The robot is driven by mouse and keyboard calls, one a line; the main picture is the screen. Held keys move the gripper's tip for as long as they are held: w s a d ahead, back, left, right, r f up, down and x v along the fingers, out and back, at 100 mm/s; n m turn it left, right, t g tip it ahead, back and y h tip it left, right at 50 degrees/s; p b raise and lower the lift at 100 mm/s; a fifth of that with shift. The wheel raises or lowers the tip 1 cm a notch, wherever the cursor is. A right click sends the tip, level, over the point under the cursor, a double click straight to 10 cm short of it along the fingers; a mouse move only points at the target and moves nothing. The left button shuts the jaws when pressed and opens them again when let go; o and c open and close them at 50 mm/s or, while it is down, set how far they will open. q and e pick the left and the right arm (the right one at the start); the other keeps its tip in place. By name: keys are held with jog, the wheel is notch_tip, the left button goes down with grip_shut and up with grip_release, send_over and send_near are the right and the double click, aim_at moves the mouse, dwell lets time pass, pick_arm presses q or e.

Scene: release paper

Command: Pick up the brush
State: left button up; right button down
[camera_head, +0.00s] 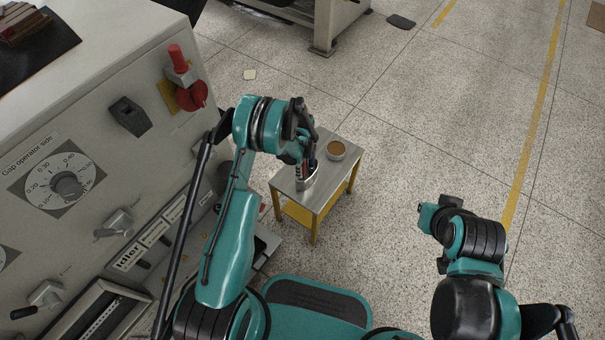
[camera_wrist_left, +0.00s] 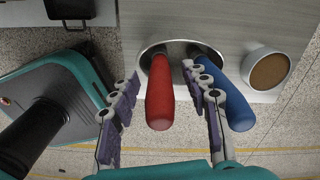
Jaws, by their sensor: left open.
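Two handled tools, one red (camera_wrist_left: 160,95) and one blue (camera_wrist_left: 234,105), stand in a round metal holder (camera_head: 306,182) on a small table. Only their handles show clearly, so I cannot tell which is the brush. My left gripper (camera_wrist_left: 160,76) is open above the holder. In the left wrist view the red handle lies between its fingers, with a gap on the left side. The blue handle is outside the right finger, partly behind it. In the head view the left gripper (camera_head: 306,142) partly hides the handles.
The small metal-topped table (camera_head: 318,192) has yellow legs. A round container with a brown top (camera_head: 337,150) stands beside the holder. A large grey machine (camera_head: 130,130) with knobs and levers fills the left. Speckled floor (camera_head: 430,110) to the right is open.

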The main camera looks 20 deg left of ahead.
pick_arm(q)
jog(key=shift+r, duration=0.15)
jog(key=shift+c, duration=1)
grip_shut()
jog(key=shift+r, duration=0.1)
